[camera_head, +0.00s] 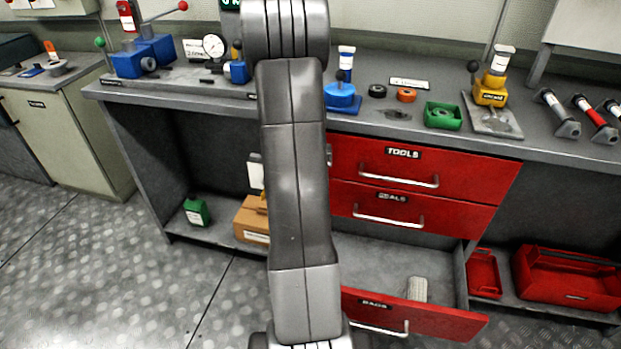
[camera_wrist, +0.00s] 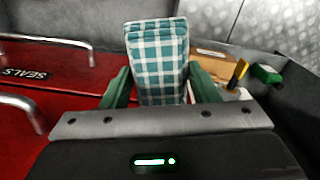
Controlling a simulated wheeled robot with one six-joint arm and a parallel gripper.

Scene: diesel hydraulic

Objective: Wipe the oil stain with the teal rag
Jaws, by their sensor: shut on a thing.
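The teal rag (camera_wrist: 157,45) is a folded teal-and-white checked cloth in the wrist view. My gripper (camera_wrist: 160,84) is shut on it, with one green finger on each side. In the head view my arm hides the gripper and the rag. A small dark patch (camera_head: 397,114), which looks like the oil stain, lies on the grey workbench (camera_head: 560,142), left of the green tray.
The RAGS drawer (camera_head: 375,313) is pulled open, with a pale rolled cloth (camera_head: 417,289) inside. The TOOLS drawer (camera_head: 410,166) and SEALS drawer (camera_head: 400,208) are closed. Around the patch stand a green tray (camera_head: 443,116), an orange ring (camera_head: 406,95) and a blue device (camera_head: 342,97).

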